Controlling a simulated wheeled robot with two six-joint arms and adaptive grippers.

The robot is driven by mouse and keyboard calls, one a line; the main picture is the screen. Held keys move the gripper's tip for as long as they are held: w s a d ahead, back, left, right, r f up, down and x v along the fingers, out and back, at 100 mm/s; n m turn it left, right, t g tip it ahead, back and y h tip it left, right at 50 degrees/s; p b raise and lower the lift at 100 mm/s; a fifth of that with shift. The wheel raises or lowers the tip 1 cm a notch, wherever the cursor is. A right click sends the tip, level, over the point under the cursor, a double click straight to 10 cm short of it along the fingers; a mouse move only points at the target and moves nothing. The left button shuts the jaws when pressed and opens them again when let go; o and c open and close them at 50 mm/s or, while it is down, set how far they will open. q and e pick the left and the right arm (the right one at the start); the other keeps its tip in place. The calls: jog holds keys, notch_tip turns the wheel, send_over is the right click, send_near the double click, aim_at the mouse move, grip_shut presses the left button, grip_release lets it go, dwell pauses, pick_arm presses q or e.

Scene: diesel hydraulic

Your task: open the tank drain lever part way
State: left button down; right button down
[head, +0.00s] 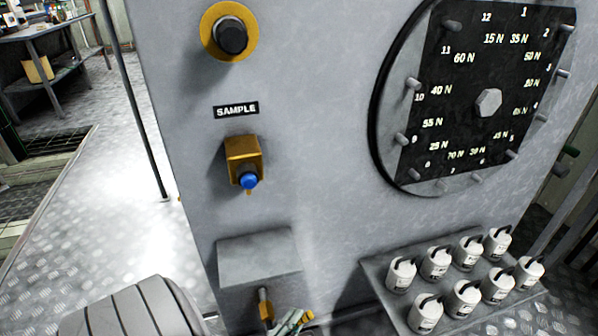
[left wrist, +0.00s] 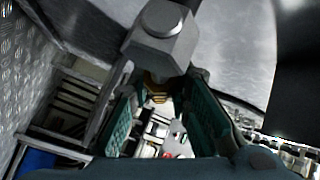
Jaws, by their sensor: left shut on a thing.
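A brass fitting (head: 265,303), which looks like the tank drain lever, shows below a grey box on the panel's lower front in the head view. My left gripper (head: 287,322), with green finger pads, is at the bottom edge of the head view, right beside the fitting. In the left wrist view the green-padded fingers (left wrist: 166,118) stand either side of a brass part (left wrist: 155,86) and are shut on the lever. The exact contact is hard to see. A grey block (left wrist: 160,40) stands above the brass part. My right gripper is not in view.
The grey box (head: 258,257) juts out just above the left gripper. Above are a brass sample valve (head: 243,160) with a blue tip, a black knob (head: 231,37) and a numbered dial (head: 470,135).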

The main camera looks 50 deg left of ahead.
pick_arm(q)
jog(key=c, duration=1.5)
grip_release()
jog(key=shift+o, duration=0.2)
jog(key=shift+s, duration=0.3)
jog(key=v, duration=0.7)
